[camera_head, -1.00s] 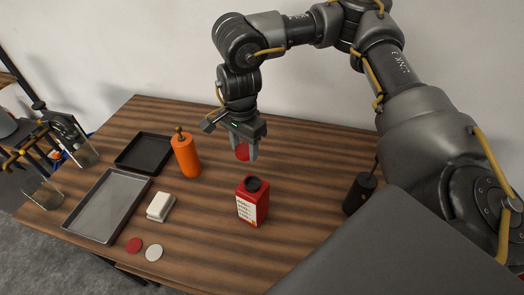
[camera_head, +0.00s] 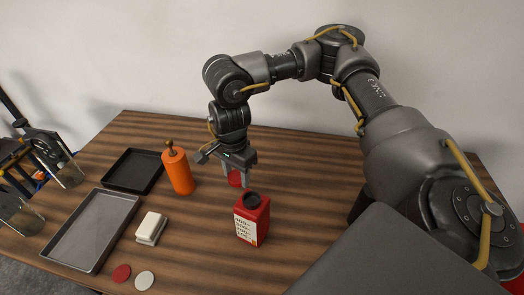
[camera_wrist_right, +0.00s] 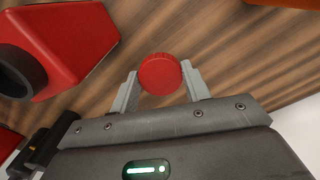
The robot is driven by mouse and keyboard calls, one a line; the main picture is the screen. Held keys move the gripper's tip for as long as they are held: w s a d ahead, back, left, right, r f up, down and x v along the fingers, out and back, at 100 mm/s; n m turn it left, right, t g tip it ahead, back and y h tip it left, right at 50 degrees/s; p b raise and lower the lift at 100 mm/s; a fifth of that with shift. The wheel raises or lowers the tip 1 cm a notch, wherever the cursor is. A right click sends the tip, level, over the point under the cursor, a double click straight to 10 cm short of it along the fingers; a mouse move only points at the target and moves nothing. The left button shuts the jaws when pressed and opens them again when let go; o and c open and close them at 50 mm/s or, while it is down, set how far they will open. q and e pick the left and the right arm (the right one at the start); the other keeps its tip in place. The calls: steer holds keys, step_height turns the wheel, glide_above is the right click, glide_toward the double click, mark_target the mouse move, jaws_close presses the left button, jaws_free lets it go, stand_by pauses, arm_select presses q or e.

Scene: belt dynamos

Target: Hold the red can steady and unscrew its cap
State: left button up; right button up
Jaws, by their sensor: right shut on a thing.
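The red can (camera_head: 252,222) stands upright on the table with a white printed label on its front. Its dark round neck (camera_head: 253,199) shows on top with no red cap on it. In the right wrist view the can (camera_wrist_right: 75,40) lies at the left, with its dark neck at the edge. My right gripper (camera_head: 236,180) is behind and slightly left of the can, apart from it. It is shut on a red round ribbed cap (camera_wrist_right: 160,73), held between the fingertips. The cap also shows in the head view (camera_head: 235,179). My left gripper is not in view.
An orange cylinder (camera_head: 178,173) stands left of the gripper. A black tray (camera_head: 133,171), a grey tray (camera_head: 91,231) and a white block (camera_head: 151,228) are further left. Red (camera_head: 121,273) and pale (camera_head: 144,280) discs lie at the front. Bare tabletop lies right of the can.

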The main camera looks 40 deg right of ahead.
glide_above(239, 194)
steer(key=s+a, duration=0.1)
steer(key=s, duration=0.1)
step_height(239, 194, down, 5)
steer(key=shift+a+p, duration=0.1)
steer(key=shift+p, duration=0.2)
steer(key=shift+f, duration=2.15)
steer(key=shift+f, duration=0.1)
steer(key=o, duration=1.1)
